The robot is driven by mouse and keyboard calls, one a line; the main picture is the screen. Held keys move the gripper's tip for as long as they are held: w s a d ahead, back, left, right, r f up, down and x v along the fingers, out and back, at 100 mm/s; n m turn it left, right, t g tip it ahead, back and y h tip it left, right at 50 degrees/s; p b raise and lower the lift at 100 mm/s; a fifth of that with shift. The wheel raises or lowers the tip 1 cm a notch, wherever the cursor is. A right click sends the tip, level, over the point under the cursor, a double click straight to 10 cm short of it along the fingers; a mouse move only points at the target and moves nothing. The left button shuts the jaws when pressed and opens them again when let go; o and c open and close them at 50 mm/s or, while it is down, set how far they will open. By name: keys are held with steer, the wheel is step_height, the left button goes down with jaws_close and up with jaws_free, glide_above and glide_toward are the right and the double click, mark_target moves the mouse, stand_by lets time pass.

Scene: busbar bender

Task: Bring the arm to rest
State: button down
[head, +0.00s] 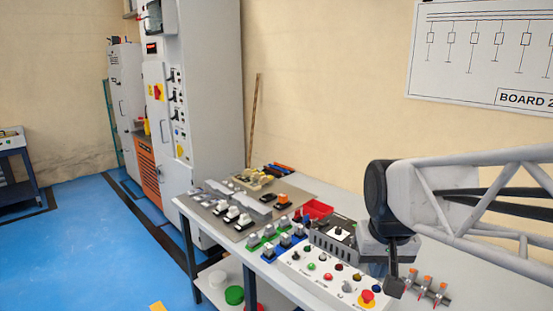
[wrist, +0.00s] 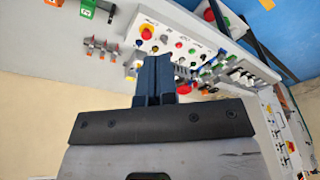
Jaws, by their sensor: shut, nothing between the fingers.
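My gripper (head: 394,287) hangs at the right of the head view, fingers pointing down, over the front right part of the grey bench (head: 465,290). It is just right of the white control panel (head: 320,277) and left of a small rack with orange-topped parts (head: 428,287). In the wrist view my gripper (wrist: 154,62) shows two dark fingers pressed together with nothing between them. Beyond the fingertips is the control panel (wrist: 163,47) with its red button (wrist: 147,32). I cannot tell how high the fingertips are above the bench.
A grey box (head: 335,246) and a red bin (head: 317,209) stand behind the panel. Switches and breakers fill the bench's left part. A tall grey cabinet (head: 205,100) stands behind left. A wall board (head: 485,50) hangs at right. Bare bench lies at the front right.

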steer(key=s+f, duration=0.3)
steer(key=s, duration=0.7)
steer(key=shift+f, duration=0.3)
